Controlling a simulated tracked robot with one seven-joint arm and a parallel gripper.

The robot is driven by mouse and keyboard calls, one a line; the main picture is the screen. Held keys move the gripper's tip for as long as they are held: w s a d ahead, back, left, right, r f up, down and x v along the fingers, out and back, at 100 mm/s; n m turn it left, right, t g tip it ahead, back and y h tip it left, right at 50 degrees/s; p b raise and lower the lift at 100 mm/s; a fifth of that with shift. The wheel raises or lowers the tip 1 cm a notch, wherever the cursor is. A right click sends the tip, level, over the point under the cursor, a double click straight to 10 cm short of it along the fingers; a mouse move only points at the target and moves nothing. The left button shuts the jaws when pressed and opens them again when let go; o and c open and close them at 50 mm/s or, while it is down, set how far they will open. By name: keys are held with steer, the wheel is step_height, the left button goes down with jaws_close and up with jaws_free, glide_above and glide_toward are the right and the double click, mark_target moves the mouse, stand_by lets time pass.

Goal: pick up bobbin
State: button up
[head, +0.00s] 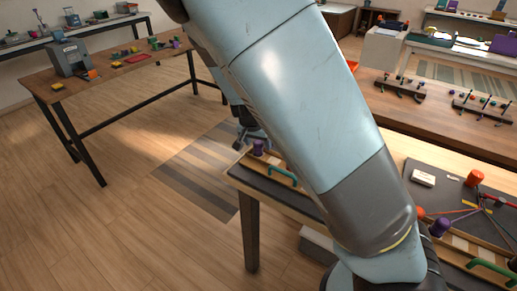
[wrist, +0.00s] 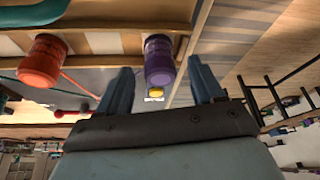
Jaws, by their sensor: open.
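In the wrist view my gripper (wrist: 161,66) is open, with one finger on each side of a purple bobbin (wrist: 158,62). The bobbin shows in the gap between the fingertips, nearer the left finger; I cannot tell whether it is within their reach. An orange bobbin (wrist: 41,60) stands to the left, outside the fingers. In the head view a purple bobbin (head: 440,227) and an orange bobbin (head: 474,179) are at the braiding bench on the right. Another purple bobbin (head: 258,147) is at the bench's far left end.
A dark board (head: 435,188) on the bench carries cords and a white block (head: 423,177). Green handles (head: 490,267) stand along the bench edge. A second table (head: 455,123) behind holds racks of small coloured pieces. Open wooden floor lies to the left.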

steer(key=shift+x, duration=0.95)
steer(key=shift+c, duration=0.2)
steer(key=c, duration=1.1)
